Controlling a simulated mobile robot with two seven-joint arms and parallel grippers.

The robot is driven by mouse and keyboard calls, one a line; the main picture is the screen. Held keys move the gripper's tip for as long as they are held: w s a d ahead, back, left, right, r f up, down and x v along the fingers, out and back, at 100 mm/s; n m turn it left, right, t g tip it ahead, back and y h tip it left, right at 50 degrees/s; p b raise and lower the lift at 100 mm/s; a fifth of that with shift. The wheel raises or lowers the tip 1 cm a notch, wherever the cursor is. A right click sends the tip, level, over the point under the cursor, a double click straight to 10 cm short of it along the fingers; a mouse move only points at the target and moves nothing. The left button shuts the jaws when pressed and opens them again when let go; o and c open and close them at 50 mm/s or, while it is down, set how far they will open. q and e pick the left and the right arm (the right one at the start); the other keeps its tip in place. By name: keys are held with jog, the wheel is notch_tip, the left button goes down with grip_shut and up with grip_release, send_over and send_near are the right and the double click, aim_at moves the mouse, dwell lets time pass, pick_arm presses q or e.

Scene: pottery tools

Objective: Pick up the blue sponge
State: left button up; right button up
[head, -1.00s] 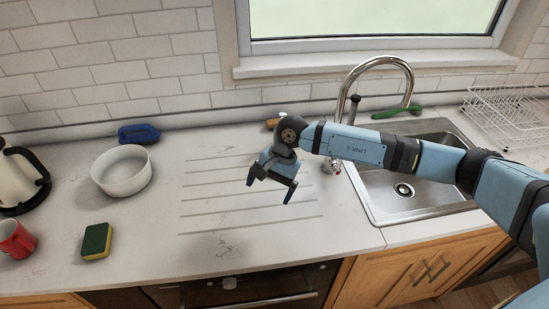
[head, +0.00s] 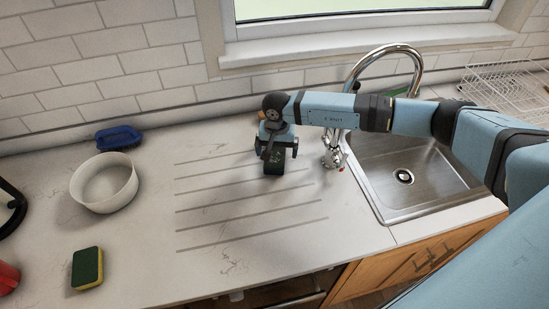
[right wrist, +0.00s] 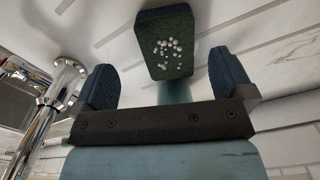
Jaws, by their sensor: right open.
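A sponge (right wrist: 165,42) with a dark green face and white bubbles shows in the right wrist view, with a blue-teal part (right wrist: 176,90) below it. It lies between and beyond the spread fingers of my right gripper (right wrist: 165,80), with a gap on each side. In the head view the dark sponge (head: 273,157) is partly covered by my right gripper (head: 277,148), over the grooved drainer area. The gripper is open. Whether the sponge touches the counter is hard to tell. My left gripper is out of view.
A green and yellow sponge (head: 87,268) lies at the front left. A white bowl (head: 105,183) and a blue brush (head: 118,138) stand behind it. The sink (head: 410,190) and curved faucet (head: 398,48) are at right.

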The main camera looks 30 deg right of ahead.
aim_at(274, 163)
jog(key=shift+s+a+f, duration=0.1)
jog(key=shift+a+f, duration=0.05)
jog(key=shift+f, duration=0.35)
jog(key=f+p, duration=0.2)
jog(key=f, duration=0.1)
jog(key=shift+a+f, duration=0.3)
jog(key=shift+a, duration=0.05)
jog(key=shift+f, duration=0.5)
jog(key=c, duration=0.7)
